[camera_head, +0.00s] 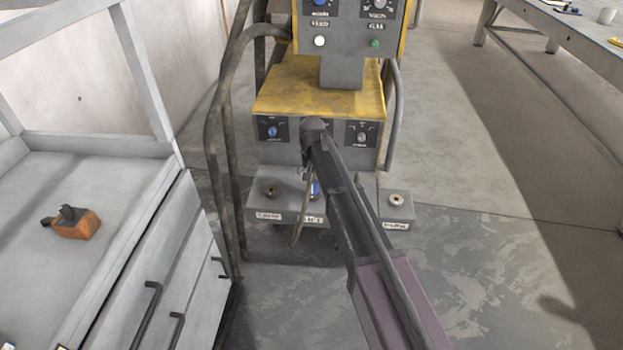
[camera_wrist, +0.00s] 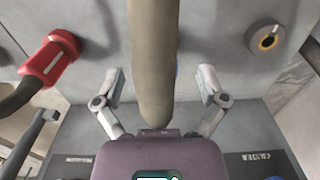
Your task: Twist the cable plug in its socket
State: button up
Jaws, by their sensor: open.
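In the wrist view, my gripper (camera_wrist: 161,76) is open, with one finger on each side of a thick tan cable (camera_wrist: 152,65). The cable hides most of a blue part (camera_wrist: 177,70) behind it, so I cannot tell how the plug sits. In the head view, a blue plug (camera_head: 315,188) shows at the middle of the lower socket shelf, with the tan cable (camera_head: 299,219) hanging in front. My arm covers much of this area and most of my gripper.
A red plug (camera_wrist: 50,60) with a dark cable is at the left and a round socket (camera_wrist: 266,38) at the right in the wrist view. The yellow-and-grey machine (camera_head: 278,98) has tubular side rails.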

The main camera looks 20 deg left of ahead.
aim_at(312, 183)
jog(key=shift+f+b, duration=1.9)
jog(key=shift+f, duration=0.25)
jog(key=shift+c, duration=0.2)
grip_shut()
